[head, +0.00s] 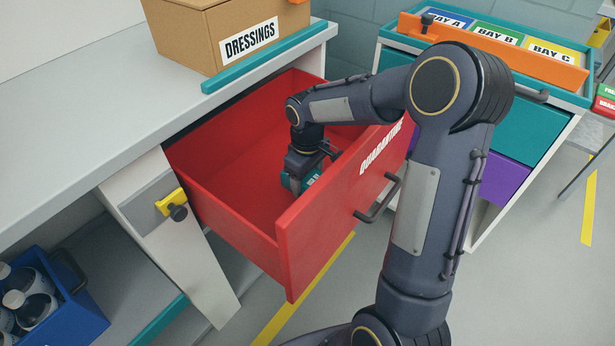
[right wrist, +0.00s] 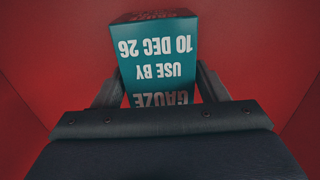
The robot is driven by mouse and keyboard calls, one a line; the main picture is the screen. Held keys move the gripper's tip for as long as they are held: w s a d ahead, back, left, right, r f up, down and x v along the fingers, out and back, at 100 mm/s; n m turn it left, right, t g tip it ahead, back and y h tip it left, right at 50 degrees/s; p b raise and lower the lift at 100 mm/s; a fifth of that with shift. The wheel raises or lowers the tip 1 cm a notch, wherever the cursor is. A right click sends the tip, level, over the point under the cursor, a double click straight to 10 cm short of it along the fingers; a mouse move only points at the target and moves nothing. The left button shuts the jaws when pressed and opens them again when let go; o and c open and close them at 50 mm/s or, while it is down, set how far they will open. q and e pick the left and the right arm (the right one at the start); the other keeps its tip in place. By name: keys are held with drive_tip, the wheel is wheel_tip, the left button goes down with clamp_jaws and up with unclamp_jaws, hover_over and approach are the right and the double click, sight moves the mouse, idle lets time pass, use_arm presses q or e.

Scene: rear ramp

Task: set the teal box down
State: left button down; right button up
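The teal box (head: 314,181) is inside the open red drawer (head: 236,219), labelled QUARANTINE, in the head view. The right wrist view shows the box (right wrist: 157,62) with upside-down white lettering reading GAUZE, USE BY 10 DEC 26. My right gripper (head: 300,180) reaches down into the drawer. Its two fingers (right wrist: 158,80) lie along both sides of the box and appear shut on it. The box is low in the drawer; whether it touches the floor is hidden. My left gripper is not in view.
The drawer front with its dark handle (head: 378,201) stands close under my right arm. A DRESSINGS carton (head: 215,35) sits on the grey counter (head: 100,125) above. A blue crate of bottles (head: 85,322) is at lower left. A bay cabinet (head: 528,125) stands at right.

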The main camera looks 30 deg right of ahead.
drive_tip(key=shift+o, duration=1.3)
wheel_tip(320, 180, up, 12)
drive_tip(key=p, duration=0.4)
drive_tip(key=shift+r, duration=0.25)
